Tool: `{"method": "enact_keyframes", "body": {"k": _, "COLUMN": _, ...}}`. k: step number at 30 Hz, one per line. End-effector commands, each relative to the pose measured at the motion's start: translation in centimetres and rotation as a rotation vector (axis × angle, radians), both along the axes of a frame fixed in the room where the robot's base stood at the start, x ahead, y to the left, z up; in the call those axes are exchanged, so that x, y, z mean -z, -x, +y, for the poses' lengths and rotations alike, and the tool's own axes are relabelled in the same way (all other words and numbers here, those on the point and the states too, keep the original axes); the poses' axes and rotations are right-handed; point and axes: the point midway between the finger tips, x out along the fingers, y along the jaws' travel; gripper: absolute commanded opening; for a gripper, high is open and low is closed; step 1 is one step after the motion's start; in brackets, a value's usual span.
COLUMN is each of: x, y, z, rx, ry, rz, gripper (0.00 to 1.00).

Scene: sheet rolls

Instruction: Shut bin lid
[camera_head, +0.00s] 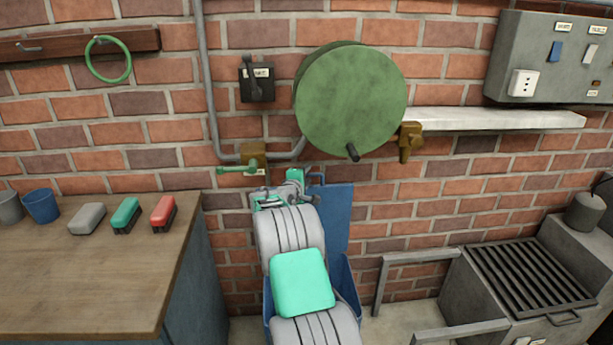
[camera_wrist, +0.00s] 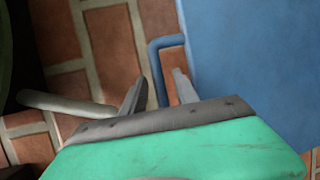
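The blue bin (camera_head: 347,284) stands on the floor against the brick wall, partly hidden behind my arm. Its blue lid (camera_head: 337,212) is open and stands raised near the wall. The lid's bar handle (camera_head: 317,177) is at its upper left edge. In the wrist view the lid (camera_wrist: 255,60) fills the right side, and its handle (camera_wrist: 157,62) bends down towards my fingers. My gripper (camera_wrist: 158,77) is open, with its two fingers apart and the handle bar showing between them. I cannot tell whether either finger touches it. My gripper (camera_head: 300,190) is beside the lid in the head view.
A wooden workbench (camera_head: 80,270) stands left of the bin. A grey metal frame (camera_head: 415,257) and grated unit (camera_head: 530,272) stand right. A green reel (camera_head: 350,98) and a green-handled valve (camera_head: 252,157) are on the wall close to my gripper.

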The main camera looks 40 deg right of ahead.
Motion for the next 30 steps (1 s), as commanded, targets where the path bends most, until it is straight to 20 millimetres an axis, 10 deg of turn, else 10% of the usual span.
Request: {"method": "enact_keyframes", "body": {"k": 30, "x": 0.06, "y": -0.27, "z": -0.26, "rx": -0.002, "ry": -0.002, "rz": -0.001, "gripper": 0.0}}
